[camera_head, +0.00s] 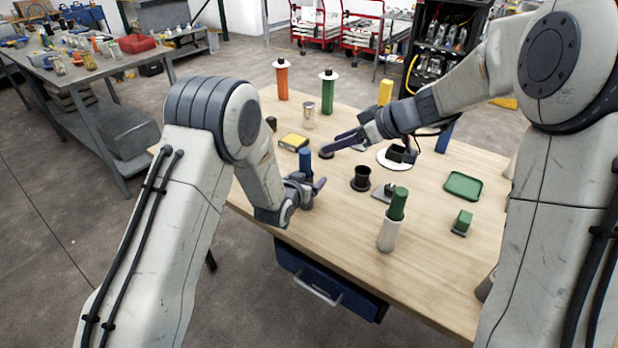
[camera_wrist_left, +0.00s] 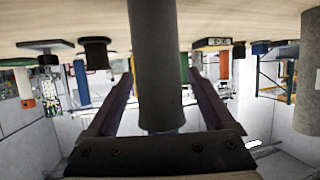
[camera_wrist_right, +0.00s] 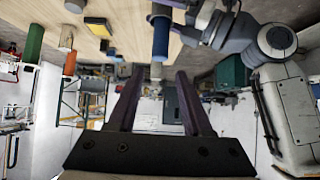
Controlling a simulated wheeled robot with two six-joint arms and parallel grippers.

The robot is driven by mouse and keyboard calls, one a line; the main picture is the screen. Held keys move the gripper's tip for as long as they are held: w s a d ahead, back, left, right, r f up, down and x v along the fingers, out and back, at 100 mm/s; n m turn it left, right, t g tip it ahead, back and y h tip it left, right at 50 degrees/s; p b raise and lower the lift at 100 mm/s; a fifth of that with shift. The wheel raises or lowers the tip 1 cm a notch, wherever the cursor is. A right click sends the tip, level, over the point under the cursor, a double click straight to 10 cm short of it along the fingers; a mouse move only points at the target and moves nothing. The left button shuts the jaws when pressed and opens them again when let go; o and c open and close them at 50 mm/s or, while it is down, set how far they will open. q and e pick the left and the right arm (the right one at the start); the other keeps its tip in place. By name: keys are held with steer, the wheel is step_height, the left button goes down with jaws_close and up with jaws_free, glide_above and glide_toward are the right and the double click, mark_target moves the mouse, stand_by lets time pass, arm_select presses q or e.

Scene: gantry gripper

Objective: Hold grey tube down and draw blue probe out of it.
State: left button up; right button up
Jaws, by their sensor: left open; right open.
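The blue probe (camera_head: 305,158) stands upright in the grey tube (camera_wrist_left: 155,60), its blue end out of the top. My left gripper (camera_head: 308,188) is low at the tube. In the left wrist view, which is upside down, its open fingers lie on either side of the tube, with no visible grip. My right gripper (camera_head: 332,146) is open and empty, up and right of the probe in the head view. In the right wrist view the blue probe (camera_wrist_right: 160,38) lies beyond and between its fingertips. In the head view, my left gripper partly hides the tube.
A white tube with a green rod (camera_head: 397,205) stands at the front right. A black cup (camera_head: 361,180), a yellow block (camera_head: 293,141) and a metal cup (camera_head: 309,116) are nearby. Orange (camera_head: 282,80) and green (camera_head: 328,94) cylinders stand behind. A green tray (camera_head: 463,186) lies right.

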arm_select(q)
steer(key=shift+w+d+f, duration=0.25)
steer(key=shift+w, duration=0.25)
